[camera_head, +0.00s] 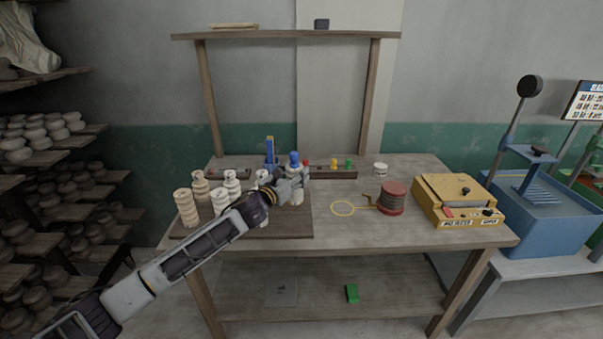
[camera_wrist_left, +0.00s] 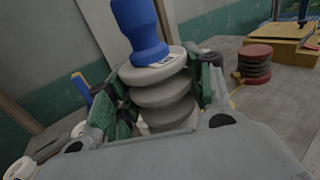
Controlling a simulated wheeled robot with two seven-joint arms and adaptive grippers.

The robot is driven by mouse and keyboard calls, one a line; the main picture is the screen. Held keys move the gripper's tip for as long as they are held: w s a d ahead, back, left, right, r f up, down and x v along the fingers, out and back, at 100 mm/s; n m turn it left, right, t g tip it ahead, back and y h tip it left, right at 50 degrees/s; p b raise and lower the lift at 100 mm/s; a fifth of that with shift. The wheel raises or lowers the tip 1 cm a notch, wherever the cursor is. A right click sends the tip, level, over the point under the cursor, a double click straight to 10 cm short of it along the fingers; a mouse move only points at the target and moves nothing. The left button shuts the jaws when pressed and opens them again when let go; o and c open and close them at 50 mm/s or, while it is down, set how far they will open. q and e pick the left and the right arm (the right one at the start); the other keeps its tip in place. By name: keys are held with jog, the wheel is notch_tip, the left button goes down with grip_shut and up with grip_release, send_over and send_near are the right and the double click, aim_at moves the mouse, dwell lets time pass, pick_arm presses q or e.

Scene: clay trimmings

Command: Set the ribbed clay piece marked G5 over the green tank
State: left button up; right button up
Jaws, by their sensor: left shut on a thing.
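My left gripper (camera_head: 297,180) is shut on a pale ribbed clay piece. In the left wrist view the piece (camera_wrist_left: 163,100) stands upright between the green-padded fingers (camera_wrist_left: 165,95). Dark marks show near its top rim, too small to read. A blue waisted object (camera_wrist_left: 139,28) rises at the piece's top; I cannot tell whether it is fixed to it or behind it. It also shows in the head view (camera_head: 294,158). A small green object (camera_head: 348,164) is at the back of the table; I cannot tell whether it is the green tank. My right gripper is out of view.
Several ribbed clay pieces (camera_head: 186,207) stand on a dark board (camera_head: 290,228) at the table's left. A red ribbed spool (camera_head: 392,198) and a yellow box (camera_head: 457,201) are on the right. A yellow ring (camera_head: 343,208) lies near the middle. A green block (camera_head: 352,293) lies on the lower shelf.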

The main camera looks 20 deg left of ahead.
aim_at(292, 159)
pick_arm(q)
jog(key=shift+a+r, duration=0.1)
jog(key=shift+r, duration=0.75)
jog(key=shift+n+y, duration=0.4)
jog(key=shift+y, duration=0.2)
jog(key=r, duration=0.2)
jog(key=s+r, duration=0.1)
jog(key=r, duration=0.1)
jog(key=shift+r, duration=0.15)
jog(key=shift+s+d+n+y, duration=0.5)
jog(key=shift+s+d+y, duration=0.45)
jog(key=shift+s, duration=2.35)
jog(key=s+f, duration=0.4)
jog(key=f, duration=0.3)
jog(key=s+a+f+n+y, duration=0.1)
jog(key=s+f, duration=0.3)
jog(key=f, duration=0.3)
jog(key=s+a+f+y, duration=0.1)
jog(key=s+f, duration=0.3)
jog(key=f, duration=0.3)
jog(key=shift+f+t, duration=0.15)
jog(key=shift+t, duration=0.15)
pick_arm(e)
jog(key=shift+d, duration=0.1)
